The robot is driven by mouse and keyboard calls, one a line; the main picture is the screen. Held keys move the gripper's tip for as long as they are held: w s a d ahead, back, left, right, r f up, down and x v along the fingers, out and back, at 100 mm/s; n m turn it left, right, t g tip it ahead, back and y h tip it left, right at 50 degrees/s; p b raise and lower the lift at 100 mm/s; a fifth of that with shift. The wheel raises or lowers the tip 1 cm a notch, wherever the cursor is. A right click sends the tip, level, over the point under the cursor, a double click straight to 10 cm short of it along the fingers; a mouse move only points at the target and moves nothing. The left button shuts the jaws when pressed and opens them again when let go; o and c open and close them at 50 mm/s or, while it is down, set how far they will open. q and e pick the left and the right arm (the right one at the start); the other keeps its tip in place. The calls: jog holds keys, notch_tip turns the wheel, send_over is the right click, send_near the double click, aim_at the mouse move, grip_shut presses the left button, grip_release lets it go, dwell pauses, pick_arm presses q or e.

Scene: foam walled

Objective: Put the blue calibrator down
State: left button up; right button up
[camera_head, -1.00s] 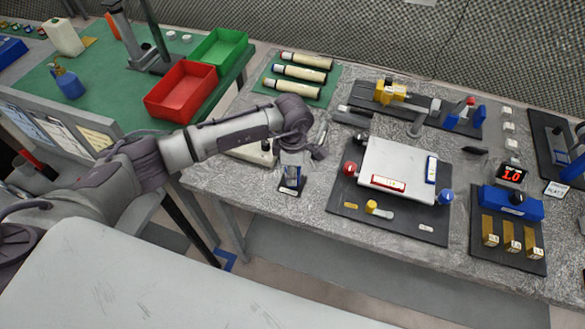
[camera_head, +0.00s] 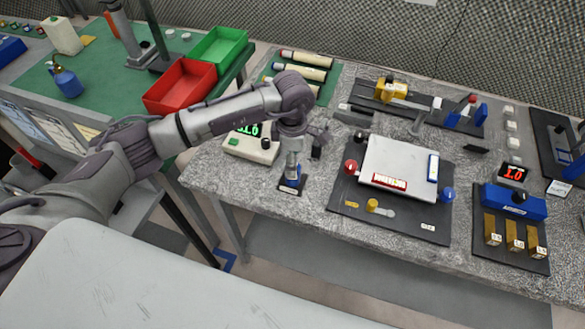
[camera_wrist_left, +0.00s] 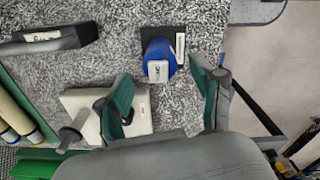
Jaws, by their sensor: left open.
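The blue calibrator (camera_head: 292,181) stands upright on a small black base plate near the front edge of the grey speckled bench. It has a blue body and a pale grey upper part. In the left wrist view, the calibrator (camera_wrist_left: 158,62) shows from above on its dark plate. My left gripper (camera_head: 298,143) is above it in the head view, with its arm coming from the left. In the wrist view, the open green-padded fingers (camera_wrist_left: 163,92) are apart, with nothing between their tips, and the calibrator lies beyond them. My right gripper is not in view.
A white box with a green display (camera_head: 252,143) stands just left of the calibrator. A black board with a white plate (camera_head: 398,160) lies to the right. A red bin (camera_head: 180,88) and green bin (camera_head: 219,46) are at the back left. Bare bench separates calibrator and board.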

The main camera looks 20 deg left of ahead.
pick_arm(q)
notch_tip(320, 180, up, 7)
jog(key=shift+r+b, duration=0.2)
jog(key=shift+b, duration=0.55)
